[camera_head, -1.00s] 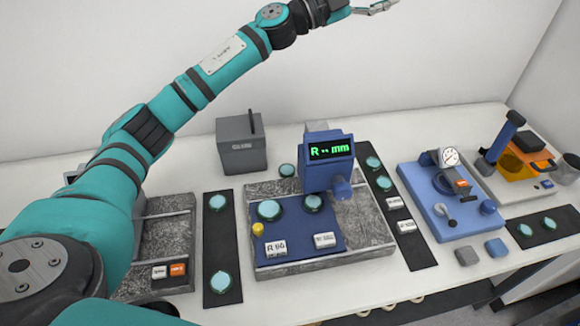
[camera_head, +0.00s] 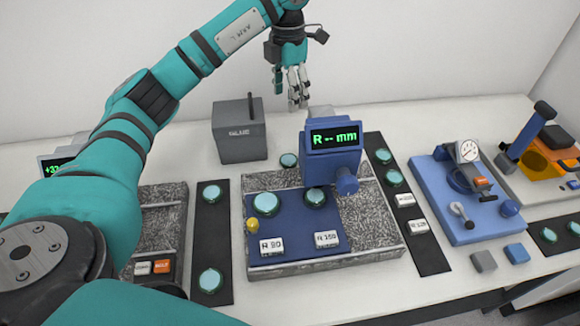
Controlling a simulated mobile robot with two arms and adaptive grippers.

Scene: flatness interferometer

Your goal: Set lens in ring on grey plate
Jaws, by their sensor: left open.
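My left gripper (camera_head: 298,104) is open and empty. It points down at the back of the bench, right of the grey box and behind the blue display unit (camera_head: 332,158). Several round pale-cyan lenses with dark rims are in view. One lens (camera_head: 266,206) and another (camera_head: 315,197) sit on a blue plate (camera_head: 300,230) on the speckled grey plate (camera_head: 370,225). A lens (camera_head: 289,161) lies behind that plate, below the gripper in the picture. Others lie on black strips, such as the left strip (camera_head: 211,240). I cannot make out which ring is empty. My right gripper is not in view.
A grey box (camera_head: 240,135) stands at the back. A blue gauge station (camera_head: 460,205) and an orange-and-black device (camera_head: 535,155) stand at right. A right black strip (camera_head: 432,255) holds lenses and labels. Bare bench lies right of the gripper at the back.

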